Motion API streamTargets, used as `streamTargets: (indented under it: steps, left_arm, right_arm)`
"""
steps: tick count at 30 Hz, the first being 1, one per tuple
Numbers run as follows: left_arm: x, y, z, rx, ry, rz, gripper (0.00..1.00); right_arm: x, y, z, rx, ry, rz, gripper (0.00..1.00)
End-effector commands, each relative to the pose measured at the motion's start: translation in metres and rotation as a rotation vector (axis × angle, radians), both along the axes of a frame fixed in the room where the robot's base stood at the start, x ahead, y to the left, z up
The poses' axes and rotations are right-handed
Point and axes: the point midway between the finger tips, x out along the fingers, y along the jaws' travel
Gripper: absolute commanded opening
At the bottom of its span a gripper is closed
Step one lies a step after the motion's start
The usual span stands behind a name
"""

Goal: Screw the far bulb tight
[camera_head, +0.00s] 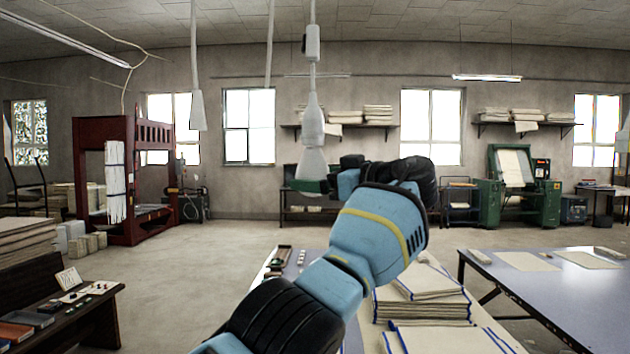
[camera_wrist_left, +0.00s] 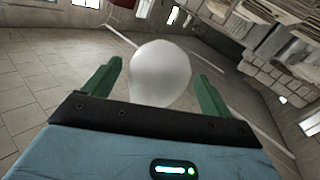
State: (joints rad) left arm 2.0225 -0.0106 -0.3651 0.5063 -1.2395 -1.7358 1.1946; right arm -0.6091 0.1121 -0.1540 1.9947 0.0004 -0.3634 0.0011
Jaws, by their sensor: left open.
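A white bulb (camera_head: 312,163) hangs under a pale socket (camera_head: 313,122) on a cord in the head view. My left gripper (camera_head: 311,184) is raised at the bulb's lower end, and its green finger hides part of the bulb's bottom. In the left wrist view the rounded bulb (camera_wrist_left: 160,75) lies between the two green fingers of my left gripper (camera_wrist_left: 157,69). The gripper is open, with a visible gap on each side of the bulb. Whether the bulb sits fully in its socket cannot be told. My right gripper is not in view.
Another white hanging fitting (camera_head: 198,110) is on a cord to the left. A table with stacked blue-edged cloths (camera_head: 425,305) stands below my arm, and a blue-grey table (camera_head: 540,285) is at right. A red press (camera_head: 125,180) stands far left. The air around the bulb looks clear.

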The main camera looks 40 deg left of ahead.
Motion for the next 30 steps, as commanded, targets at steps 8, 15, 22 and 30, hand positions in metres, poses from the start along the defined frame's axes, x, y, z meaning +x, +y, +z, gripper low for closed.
streamTargets:
  steps: [8,15,22,30]
  left_arm:
    - [0.000,-0.046,-0.003,0.000,0.005,-0.001,0.85]
    - [-0.001,-0.062,-0.001,0.000,0.002,-0.001,0.85]
    - [-0.002,-0.065,-0.001,0.000,0.002,0.000,0.85]
    - [-0.002,-0.064,-0.001,0.000,0.001,0.000,0.85]
  right_arm:
    - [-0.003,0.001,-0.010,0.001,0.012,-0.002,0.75]
    - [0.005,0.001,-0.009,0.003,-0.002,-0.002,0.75]
    - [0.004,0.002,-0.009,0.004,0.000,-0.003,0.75]
    - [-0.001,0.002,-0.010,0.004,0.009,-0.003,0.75]
